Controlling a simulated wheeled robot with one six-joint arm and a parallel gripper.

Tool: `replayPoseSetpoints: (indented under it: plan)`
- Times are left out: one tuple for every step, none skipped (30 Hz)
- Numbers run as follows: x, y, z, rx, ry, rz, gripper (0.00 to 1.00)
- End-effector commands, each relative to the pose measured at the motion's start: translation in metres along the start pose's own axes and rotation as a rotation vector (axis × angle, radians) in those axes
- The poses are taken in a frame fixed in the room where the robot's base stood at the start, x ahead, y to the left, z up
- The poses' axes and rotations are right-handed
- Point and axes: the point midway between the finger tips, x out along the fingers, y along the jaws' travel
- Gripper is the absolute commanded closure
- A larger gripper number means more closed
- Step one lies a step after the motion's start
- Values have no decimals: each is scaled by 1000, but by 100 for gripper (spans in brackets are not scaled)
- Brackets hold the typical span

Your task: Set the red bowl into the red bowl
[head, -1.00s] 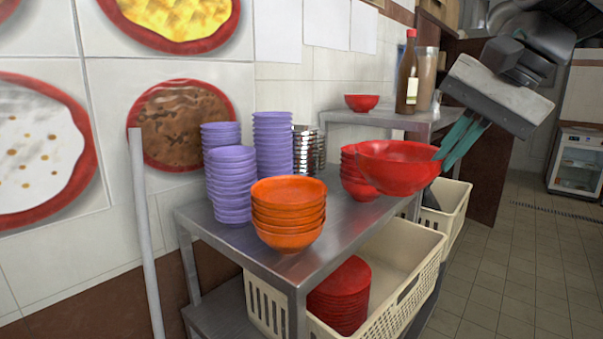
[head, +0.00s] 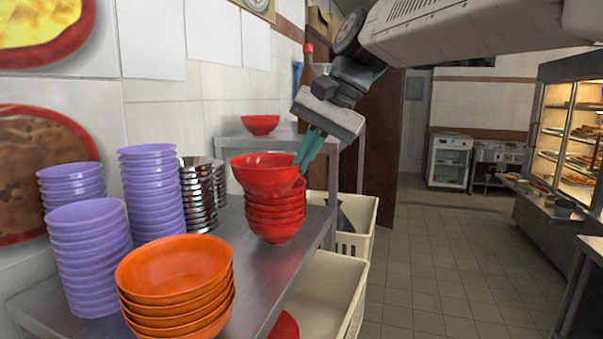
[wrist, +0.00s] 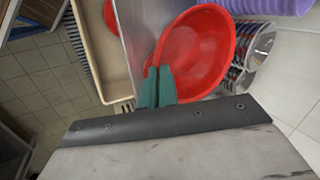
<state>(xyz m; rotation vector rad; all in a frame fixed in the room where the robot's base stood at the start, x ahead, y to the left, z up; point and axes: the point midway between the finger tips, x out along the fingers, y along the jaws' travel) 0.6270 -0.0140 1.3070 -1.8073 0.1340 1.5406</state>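A red bowl (head: 262,172) hangs from my gripper (head: 308,150), whose teal fingers are shut on its right rim. It is roughly upright, directly over a stack of red bowls (head: 275,222) and a little to its left in the head view. I cannot tell whether it touches the top bowl of the stack.
Orange bowls (head: 175,275), purple bowl stacks (head: 88,255) and metal cups (head: 198,195) stand on the steel table (head: 262,285). Another red bowl (head: 260,124) and a bottle (head: 307,80) are on the raised shelf behind. Cream crates (head: 352,225) sit at the right; the floor beyond is clear.

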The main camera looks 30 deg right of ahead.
Motion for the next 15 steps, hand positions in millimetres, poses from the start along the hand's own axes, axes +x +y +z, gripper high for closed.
replayPoseSetpoints:
  plan:
    - [3,0,-16,4,-1,2,100]
    - [4,-1,-24,4,-1,1,100]
    - [5,-1,-34,4,-1,1,100]
    - [6,-2,-41,3,-2,1,100]
    - [7,-2,-48,3,-1,1,100]
    - [8,-2,-56,4,-2,1,100]
    - [9,-3,-61,3,-1,1,100]
    - [9,-3,-65,2,-1,1,100]
    - [10,-3,-70,1,-1,1,100]
    - [10,-4,-73,0,-1,0,100]
    - [10,-4,-75,0,0,0,100]
    - [10,-4,-77,-1,0,0,100]
    - [11,-4,-78,-1,0,0,100]
    - [12,-3,-78,-1,-1,0,100]
    - [14,-2,-78,0,-1,0,100]
